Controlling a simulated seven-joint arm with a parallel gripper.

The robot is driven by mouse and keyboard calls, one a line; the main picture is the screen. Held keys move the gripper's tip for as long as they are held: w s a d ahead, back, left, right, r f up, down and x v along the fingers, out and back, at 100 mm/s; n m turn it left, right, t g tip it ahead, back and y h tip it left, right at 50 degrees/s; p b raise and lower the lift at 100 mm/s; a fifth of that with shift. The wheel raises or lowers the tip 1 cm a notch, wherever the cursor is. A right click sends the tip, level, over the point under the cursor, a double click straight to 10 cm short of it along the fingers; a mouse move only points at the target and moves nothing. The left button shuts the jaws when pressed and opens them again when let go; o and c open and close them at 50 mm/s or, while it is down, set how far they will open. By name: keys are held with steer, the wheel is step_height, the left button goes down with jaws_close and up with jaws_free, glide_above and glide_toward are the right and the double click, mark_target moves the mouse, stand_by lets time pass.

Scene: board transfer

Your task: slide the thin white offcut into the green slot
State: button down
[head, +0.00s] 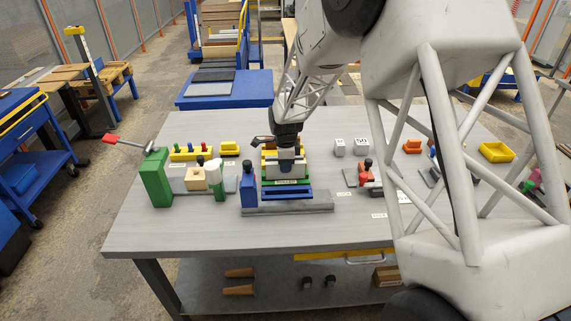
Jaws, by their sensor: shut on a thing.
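My gripper (286,158) points down over a rack of coloured slots near the middle of the table. It is shut on a small pale piece, which I take to be the thin white offcut; the fingers and the small scale hide most of it. The green slot (290,182) is the green strip of the rack with a dark label, just below and in front of my gripper. A blue strip lies in front of it and a yellow part stands behind. I cannot tell whether the offcut touches the green slot.
A blue block (248,187) stands left of the rack on a grey base strip (300,208). Small fixtures and a yellow bin (496,152) are to the right. The table's front left (170,235) is clear.

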steer(key=shift+f, duration=1)
steer(key=c, duration=1)
jaws_free()
steer(key=shift+r, duration=3.9)
